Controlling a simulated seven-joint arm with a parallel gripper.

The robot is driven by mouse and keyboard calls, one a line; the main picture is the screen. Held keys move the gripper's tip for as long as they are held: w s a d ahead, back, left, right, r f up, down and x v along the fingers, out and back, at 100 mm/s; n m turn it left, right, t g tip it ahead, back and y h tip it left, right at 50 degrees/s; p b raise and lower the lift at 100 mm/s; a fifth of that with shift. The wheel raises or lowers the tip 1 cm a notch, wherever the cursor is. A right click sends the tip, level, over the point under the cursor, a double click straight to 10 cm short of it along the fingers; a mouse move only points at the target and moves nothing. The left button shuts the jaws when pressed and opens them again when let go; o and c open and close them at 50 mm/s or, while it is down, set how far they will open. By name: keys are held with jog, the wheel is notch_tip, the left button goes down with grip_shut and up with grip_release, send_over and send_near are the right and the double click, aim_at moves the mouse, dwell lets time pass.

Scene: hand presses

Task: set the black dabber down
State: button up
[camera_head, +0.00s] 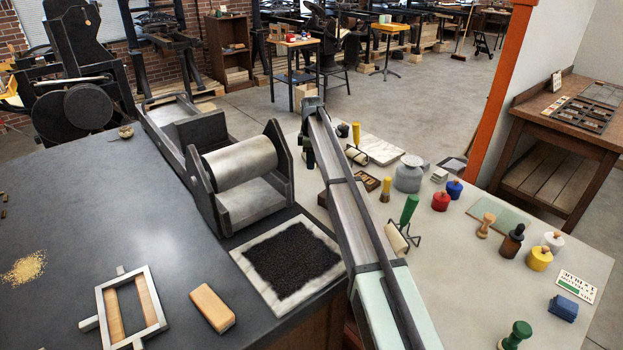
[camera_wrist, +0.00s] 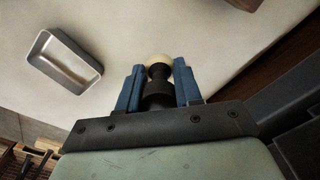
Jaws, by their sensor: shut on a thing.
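The black dabber (camera_wrist: 158,90) is between the blue fingers of my gripper (camera_wrist: 159,72) in the wrist view. It has a dark body with a narrow neck, and a pale cream rounded end shows beyond the fingertips. My gripper is shut on it. The light tabletop (camera_wrist: 120,25) lies beyond the fingers; whether the dabber touches it I cannot tell. In the head view my arm reaches away to the far left part of the light table (camera_head: 470,285), and it largely hides the gripper and the dabber.
An open grey metal tray (camera_wrist: 65,58) lies left of my gripper in the wrist view. In the head view, right of my arm, stand a green-handled roller (camera_head: 403,225), a yellow-handled brush (camera_head: 385,190), a grey pot (camera_head: 409,174) and red (camera_head: 441,201) and blue (camera_head: 454,189) dabbers. A press (camera_head: 240,175) stands left.

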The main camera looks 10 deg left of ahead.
aim_at(312, 184)
jog(key=shift+f, duration=3.6)
jog(key=shift+f, duration=0.15)
jog(key=o, duration=1.1)
notch_tip(312, 184, up, 12)
jog(key=shift+r, duration=0.15)
